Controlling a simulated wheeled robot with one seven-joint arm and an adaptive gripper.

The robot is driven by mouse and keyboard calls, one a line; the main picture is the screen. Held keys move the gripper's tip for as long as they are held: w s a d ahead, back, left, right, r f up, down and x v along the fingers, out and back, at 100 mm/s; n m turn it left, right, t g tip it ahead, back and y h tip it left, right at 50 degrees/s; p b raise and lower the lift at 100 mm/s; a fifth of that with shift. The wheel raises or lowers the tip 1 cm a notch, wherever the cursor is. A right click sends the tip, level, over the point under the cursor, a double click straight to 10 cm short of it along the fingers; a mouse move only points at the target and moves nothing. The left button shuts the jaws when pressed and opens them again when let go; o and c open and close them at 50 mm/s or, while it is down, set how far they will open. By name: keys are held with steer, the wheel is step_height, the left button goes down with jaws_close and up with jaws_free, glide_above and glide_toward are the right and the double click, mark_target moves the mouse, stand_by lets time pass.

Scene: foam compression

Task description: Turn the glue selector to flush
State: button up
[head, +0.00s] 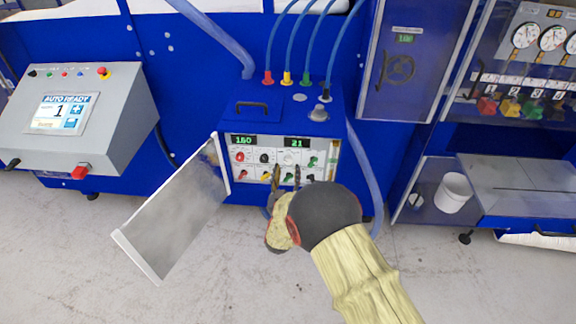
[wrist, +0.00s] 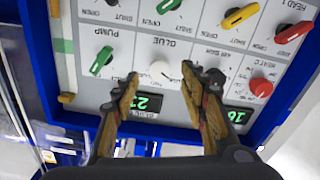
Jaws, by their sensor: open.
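The glue selector (wrist: 162,72) is a small white knob beside the GLUE label on the light panel. In the wrist view it shows between my two fingertips. My gripper (wrist: 161,74) is open, with one finger on each side of the knob and a visible gap to each. I cannot tell how far the tips are from the panel. In the head view my gripper (head: 286,173) is in front of the lower right part of the control panel (head: 234,170). The knob's pointer direction is too small to read.
A green pump knob (wrist: 101,61) and a red knob (wrist: 262,87) flank the selector; yellow and other coloured knobs fill the other row. The panel's door (head: 175,215) hangs open at left. Hoses run from the blue cabinet (head: 262,116).

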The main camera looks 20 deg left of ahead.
mark_target(288, 162)
steer(key=shift+x, duration=1.95)
steer(key=shift+c, duration=0.3)
jaws_close()
